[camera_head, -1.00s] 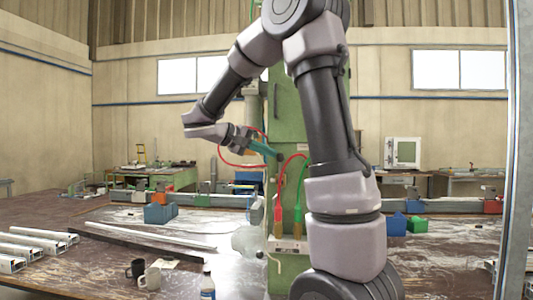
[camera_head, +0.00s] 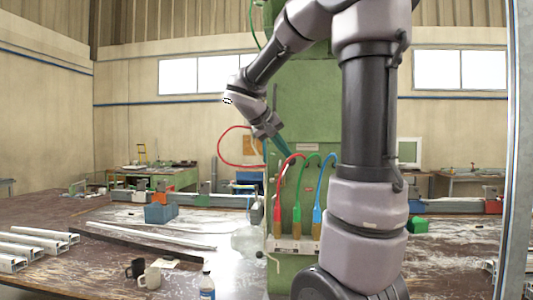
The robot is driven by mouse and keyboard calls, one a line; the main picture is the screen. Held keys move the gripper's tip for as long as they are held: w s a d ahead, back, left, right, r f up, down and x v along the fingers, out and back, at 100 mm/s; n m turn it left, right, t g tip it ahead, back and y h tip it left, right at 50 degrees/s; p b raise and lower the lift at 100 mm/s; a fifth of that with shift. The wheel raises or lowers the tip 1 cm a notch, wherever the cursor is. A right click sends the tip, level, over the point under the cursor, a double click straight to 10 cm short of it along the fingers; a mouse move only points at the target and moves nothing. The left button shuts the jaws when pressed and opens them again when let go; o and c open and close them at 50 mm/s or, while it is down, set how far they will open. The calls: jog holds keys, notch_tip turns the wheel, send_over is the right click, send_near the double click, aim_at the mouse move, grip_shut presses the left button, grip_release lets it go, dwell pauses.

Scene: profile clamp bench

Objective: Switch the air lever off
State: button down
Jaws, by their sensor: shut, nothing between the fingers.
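A green machine column (camera_head: 310,120) stands in the middle. My gripper (camera_head: 287,154) is shut and empty, pointing down and right in front of the column, above the hoses. Its tips are small and partly lost against the green. My arm hides the column's right side.
A red hose loop (camera_head: 222,147) hangs left of my gripper. A grey post (camera_head: 516,150) stands at the right.

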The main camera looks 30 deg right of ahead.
jog(key=s+d+f+m+t+y, duration=0.2)
jog(key=s+d+f+t+y, duration=0.1)
jog(key=s+d+f+y, duration=0.1)
jog(key=shift+s+d+f+y, duration=0.2)
jog(key=shift+d+f+y, duration=0.4)
jog(key=shift+d+f, duration=0.65)
jog(key=shift+f, duration=0.15)
